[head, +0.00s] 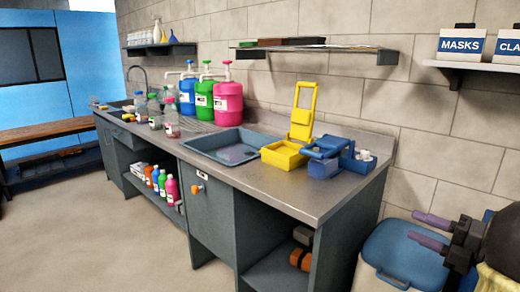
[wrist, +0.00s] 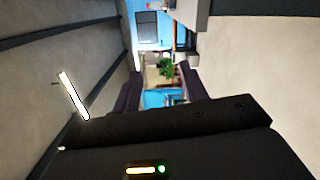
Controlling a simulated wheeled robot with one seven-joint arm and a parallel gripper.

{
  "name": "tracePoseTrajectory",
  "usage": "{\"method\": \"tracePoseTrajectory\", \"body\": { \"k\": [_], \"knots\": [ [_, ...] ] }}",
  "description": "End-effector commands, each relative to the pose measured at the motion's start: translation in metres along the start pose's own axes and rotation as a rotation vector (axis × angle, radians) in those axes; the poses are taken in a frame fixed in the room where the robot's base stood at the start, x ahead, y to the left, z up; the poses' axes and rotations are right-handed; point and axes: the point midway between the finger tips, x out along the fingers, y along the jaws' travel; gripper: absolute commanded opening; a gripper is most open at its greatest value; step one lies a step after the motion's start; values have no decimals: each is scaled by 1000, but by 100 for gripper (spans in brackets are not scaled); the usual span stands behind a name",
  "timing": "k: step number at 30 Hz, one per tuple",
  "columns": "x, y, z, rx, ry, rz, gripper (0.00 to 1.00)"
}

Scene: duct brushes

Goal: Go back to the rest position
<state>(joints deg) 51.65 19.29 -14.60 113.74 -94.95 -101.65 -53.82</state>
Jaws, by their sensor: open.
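My gripper (head: 412,226) is at the lower right of the head view, with its two purple fingers apart and pointing left. Nothing shows between the fingers. It appears in front of a bin with a blue lid (head: 395,255), right of the counter and apart from it. In the wrist view my gripper (wrist: 160,88) also shows open, with only the distant room seen between its fingers. Part of my arm is cut off by the right edge of the head view.
A grey counter (head: 290,194) runs along the wall. It carries a blue tray (head: 205,145), a yellow container (head: 284,155), a blue container (head: 322,168) and pump jugs (head: 229,101). A right shelf (head: 480,68) holds boxes. The floor (head: 100,240) before the counter is clear.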

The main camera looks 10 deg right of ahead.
Motion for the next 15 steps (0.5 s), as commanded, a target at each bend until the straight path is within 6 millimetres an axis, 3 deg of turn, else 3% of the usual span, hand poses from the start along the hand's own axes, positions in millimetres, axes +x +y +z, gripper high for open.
{"method": "tracePoseTrajectory", "body": {
  "k": [8, 15],
  "knots": [
    [32, -5, 16, 75, -120, -23, 43],
    [76, -14, 30, 220, -284, -49, 43]
  ]
}}
